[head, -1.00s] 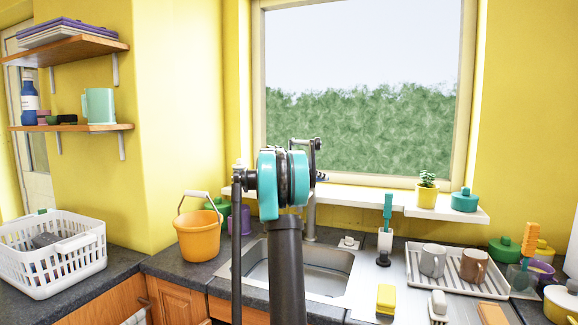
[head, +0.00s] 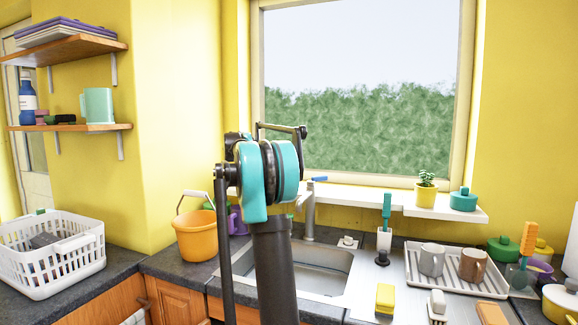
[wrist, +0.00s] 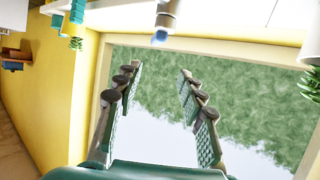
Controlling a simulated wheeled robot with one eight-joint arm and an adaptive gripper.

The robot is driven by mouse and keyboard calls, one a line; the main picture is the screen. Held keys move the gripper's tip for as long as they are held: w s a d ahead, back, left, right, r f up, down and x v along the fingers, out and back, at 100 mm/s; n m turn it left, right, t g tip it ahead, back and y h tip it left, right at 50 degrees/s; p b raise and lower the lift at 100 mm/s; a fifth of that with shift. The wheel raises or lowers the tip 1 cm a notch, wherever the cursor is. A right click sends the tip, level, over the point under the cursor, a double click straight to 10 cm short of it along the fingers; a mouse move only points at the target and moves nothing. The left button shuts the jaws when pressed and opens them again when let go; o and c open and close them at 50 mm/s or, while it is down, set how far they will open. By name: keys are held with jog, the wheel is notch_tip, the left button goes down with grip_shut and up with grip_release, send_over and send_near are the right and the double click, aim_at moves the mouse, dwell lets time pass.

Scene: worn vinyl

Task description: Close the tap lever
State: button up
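The grey tap (head: 310,215) stands upright at the back of the sink, just right of my arm in the head view. Its small blue lever (head: 319,179) lies at the top and points right. In the wrist view, which is upside down, the tap (wrist: 166,18) comes in from the top edge with the blue lever (wrist: 160,37) at its end. My gripper (wrist: 159,70) is open and empty. Its two fingers are apart, with the lever beyond their tips and not touching. In the head view my arm hides the fingers.
An orange bucket (head: 197,237) stands left of the sink (head: 325,268). A white sill (head: 376,199) behind the tap holds a yellow plant pot (head: 425,196) and a teal jar (head: 463,200). A drying rack with mugs (head: 421,277) stands at right.

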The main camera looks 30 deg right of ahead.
aim_at(321, 176)
jog(key=shift+a+r, duration=0.1)
jog(key=shift+a, duration=0.15)
jog(key=d+f, duration=0.2)
jog(key=d, duration=0.3)
jog(key=d+f+m+g, duration=0.1)
jog(key=d+f, duration=0.1)
jog(key=d, duration=0.3)
jog(key=d+f+g, duration=0.1)
jog(key=d+f, duration=0.1)
jog(key=d, duration=0.4)
jog(key=shift+w+f+m, duration=0.15)
jog(key=shift+f+m, duration=0.2)
jog(key=shift+m, duration=0.05)
jog(key=shift+c, duration=0.4)
grip_shut()
